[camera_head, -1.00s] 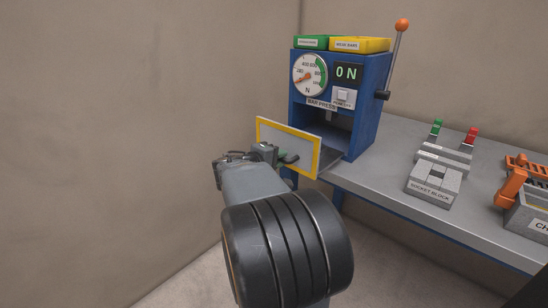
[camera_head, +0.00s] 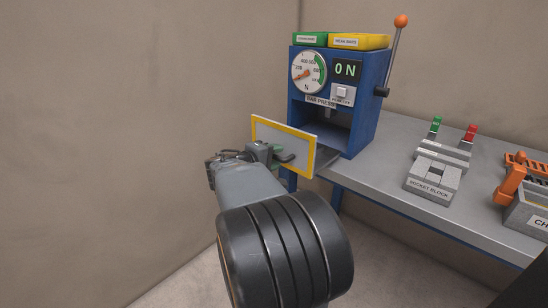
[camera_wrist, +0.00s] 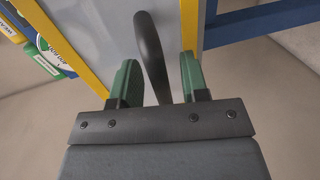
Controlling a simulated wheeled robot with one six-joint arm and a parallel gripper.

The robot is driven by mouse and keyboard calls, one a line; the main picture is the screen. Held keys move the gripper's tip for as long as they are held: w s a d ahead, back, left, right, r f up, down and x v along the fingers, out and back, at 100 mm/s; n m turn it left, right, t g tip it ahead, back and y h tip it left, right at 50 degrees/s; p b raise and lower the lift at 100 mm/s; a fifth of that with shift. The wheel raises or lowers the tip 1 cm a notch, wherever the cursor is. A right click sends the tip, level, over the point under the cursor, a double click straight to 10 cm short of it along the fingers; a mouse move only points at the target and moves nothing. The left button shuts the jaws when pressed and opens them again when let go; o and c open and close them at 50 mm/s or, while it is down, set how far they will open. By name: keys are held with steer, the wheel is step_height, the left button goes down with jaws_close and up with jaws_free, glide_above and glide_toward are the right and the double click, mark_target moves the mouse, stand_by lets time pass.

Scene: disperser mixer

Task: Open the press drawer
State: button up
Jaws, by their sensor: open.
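The press drawer front (camera_head: 300,148) is a grey panel with a yellow frame, standing out in front of the blue bar press (camera_head: 366,120). The press's opening shows behind it. A dark curved handle (camera_wrist: 150,50) is on the panel; in the head view it is partly hidden by my gripper. My gripper (camera_wrist: 157,82) has green fingers, one on each side of the handle in the wrist view, with gaps between fingers and handle. It is open. In the head view my gripper (camera_head: 276,154) is at the panel's face.
The press stands on a grey table (camera_head: 390,190), with a green box (camera_head: 310,40) and a yellow box (camera_head: 358,41) on top and an orange-knobbed lever (camera_head: 393,55) at its side. A socket block (camera_head: 432,180) lies to the right. A wall is at the left.

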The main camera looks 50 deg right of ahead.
steer(key=shift+a, duration=0.1)
steer(key=p+v, duration=0.1)
steer(key=v, duration=1.2)
steer(key=shift+a, duration=0.3)
steer(key=shift+r, duration=0.15)
steer(key=s+a+r+t+y+p, duration=0.1)
steer(key=a+r+t+y+p, duration=0.1)
steer(key=a+y+p, duration=0.6)
steer(key=s+a+r+n+t+y+p, duration=0.1)
steer(key=a+r+y+p, duration=0.4)
steer(key=a+p, duration=0.7)
steer(key=s+t+y+p, duration=0.1)
steer(key=t+y, duration=0.1)
steer(key=shift+s+a+y+p, duration=0.2)
steer(key=shift+y+p, duration=0.15)
steer(key=shift+y, duration=0.05)
steer(key=shift+d, duration=0.15)
